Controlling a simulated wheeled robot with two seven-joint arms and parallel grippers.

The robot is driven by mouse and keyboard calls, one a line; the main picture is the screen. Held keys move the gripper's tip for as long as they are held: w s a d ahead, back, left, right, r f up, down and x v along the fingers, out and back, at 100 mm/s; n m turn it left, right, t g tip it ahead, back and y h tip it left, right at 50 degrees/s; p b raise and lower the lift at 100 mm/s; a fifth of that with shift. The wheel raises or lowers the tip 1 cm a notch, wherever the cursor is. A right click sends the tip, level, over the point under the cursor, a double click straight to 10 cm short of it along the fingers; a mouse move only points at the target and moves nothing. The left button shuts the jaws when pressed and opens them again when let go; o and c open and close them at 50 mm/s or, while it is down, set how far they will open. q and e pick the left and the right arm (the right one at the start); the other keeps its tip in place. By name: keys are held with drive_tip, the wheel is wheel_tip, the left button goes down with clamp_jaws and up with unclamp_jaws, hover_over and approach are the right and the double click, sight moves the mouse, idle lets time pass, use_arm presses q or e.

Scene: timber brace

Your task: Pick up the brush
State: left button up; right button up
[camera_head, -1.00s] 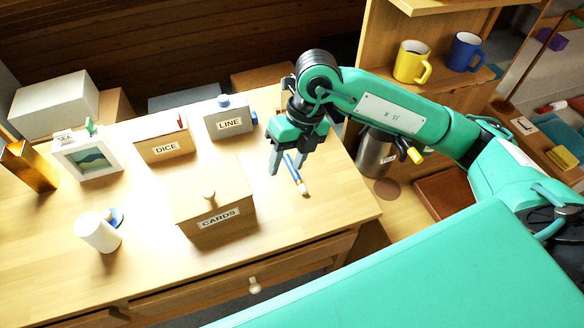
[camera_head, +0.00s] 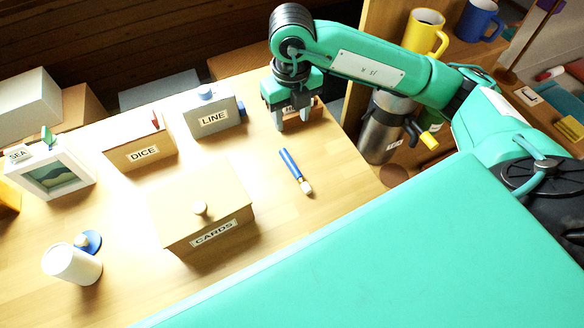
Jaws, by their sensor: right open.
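The brush (camera_head: 290,165) has a blue handle and a pale tip. It lies flat on the wooden desk (camera_head: 330,182), right of the box labelled CARDS. My right gripper (camera_head: 293,125) points down above the desk, behind the brush and apart from it. Its two fingers are spread. A small brown labelled thing shows partly behind the fingers, and most of it is hidden. My left gripper is not in view.
The CARDS box (camera_head: 178,222), DICE box (camera_head: 150,152) and LINE box (camera_head: 203,119) stand left of the brush. A white cylinder (camera_head: 68,268) stands at front left. A steel flask (camera_head: 383,132) and mugs (camera_head: 427,32) are at right. Desk around the brush is clear.

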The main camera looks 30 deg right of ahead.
wheel_tip(320, 180, down, 4)
drive_tip(key=b, duration=0.3)
hover_over(292, 163)
wheel_tip(292, 163, down, 10)
drive_tip(key=shift+a+r, duration=0.1)
drive_tip(key=shift+r, duration=0.15)
wheel_tip(292, 163, down, 4)
drive_tip(key=shift+r+p, duration=0.2)
drive_tip(key=shift+p, duration=0.1)
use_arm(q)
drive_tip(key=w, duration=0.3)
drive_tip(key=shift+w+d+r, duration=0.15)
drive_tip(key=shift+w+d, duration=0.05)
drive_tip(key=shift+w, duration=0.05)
use_arm(e)
drive_tip(key=shift+f, duration=0.5)
clamp_jaws()
